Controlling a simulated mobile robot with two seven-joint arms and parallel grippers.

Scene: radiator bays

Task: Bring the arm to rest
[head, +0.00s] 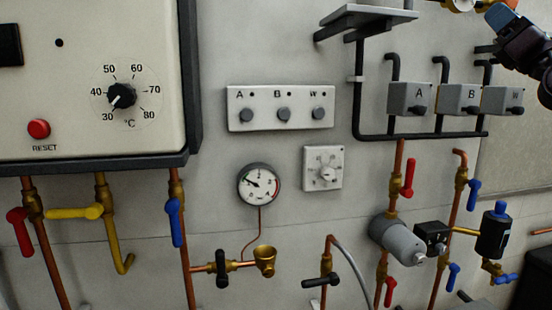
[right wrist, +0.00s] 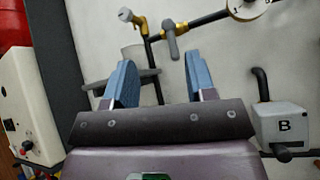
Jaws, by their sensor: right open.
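My right gripper (head: 502,14) is at the top right corner of the head view, in front of the wall and above the grey boxes. Its blue fingers also show in the right wrist view (right wrist: 160,78), spread apart with nothing held between them. Behind them are a dark shelf and a pipe, apart from the fingers as far as I can tell. My left gripper is not in view.
Grey boxes A (head: 408,98), B (head: 458,99) and W (head: 502,100) sit below the right gripper. A dark shelf (head: 367,17) juts out to its left. A grey pump (head: 396,238) and valved pipes lie lower. A boiler panel (head: 80,100) is far left.

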